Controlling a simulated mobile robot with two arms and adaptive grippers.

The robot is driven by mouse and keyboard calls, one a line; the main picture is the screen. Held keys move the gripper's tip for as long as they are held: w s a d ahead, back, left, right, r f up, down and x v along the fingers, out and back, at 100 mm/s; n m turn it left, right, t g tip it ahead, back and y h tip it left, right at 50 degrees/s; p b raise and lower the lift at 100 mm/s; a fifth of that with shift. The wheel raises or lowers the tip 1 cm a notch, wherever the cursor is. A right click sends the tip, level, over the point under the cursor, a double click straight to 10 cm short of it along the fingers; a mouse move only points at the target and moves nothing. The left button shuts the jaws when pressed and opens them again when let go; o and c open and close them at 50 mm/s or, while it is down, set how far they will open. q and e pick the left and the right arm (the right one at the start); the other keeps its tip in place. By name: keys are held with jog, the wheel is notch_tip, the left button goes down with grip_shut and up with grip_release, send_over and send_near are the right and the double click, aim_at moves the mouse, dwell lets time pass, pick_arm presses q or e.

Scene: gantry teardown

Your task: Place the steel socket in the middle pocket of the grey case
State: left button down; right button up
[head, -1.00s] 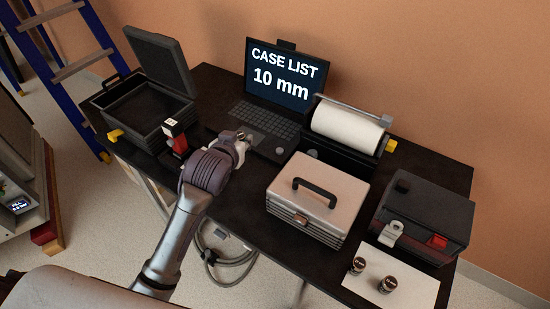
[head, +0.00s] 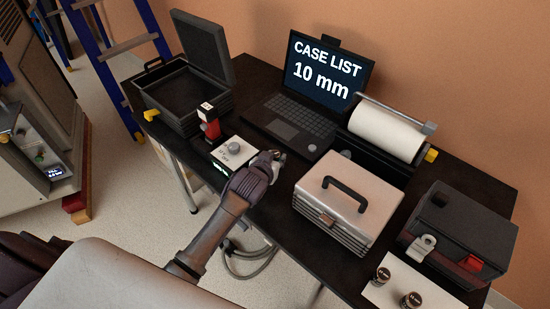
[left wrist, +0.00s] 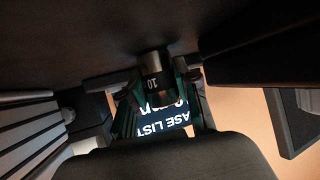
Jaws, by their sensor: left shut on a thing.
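My left gripper (head: 274,156) is over the dark table, in front of the laptop and left of the light grey case. In the left wrist view my left gripper (left wrist: 156,88) is shut on a steel socket (left wrist: 153,66) marked 10, held between the fingertips. In the head view the socket is too small to make out clearly. The light grey case (head: 325,216) has a dark handle and a front latch. Its lid is closed, so no pockets show. My right gripper is in neither view.
An open dark case (head: 190,118) stands at the back left. Near it are a red-and-black device (head: 209,124) and a white box with a knob (head: 228,148). The laptop (head: 318,82) reads "CASE LIST 10 mm". A paper roll (head: 386,133), black box (head: 455,235) and two sockets (head: 382,276) are at right.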

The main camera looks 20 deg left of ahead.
pick_arm(q)
jog(key=shift+f, duration=0.1)
jog(key=c, duration=1.1)
grip_release()
jog(key=shift+c, duration=0.2)
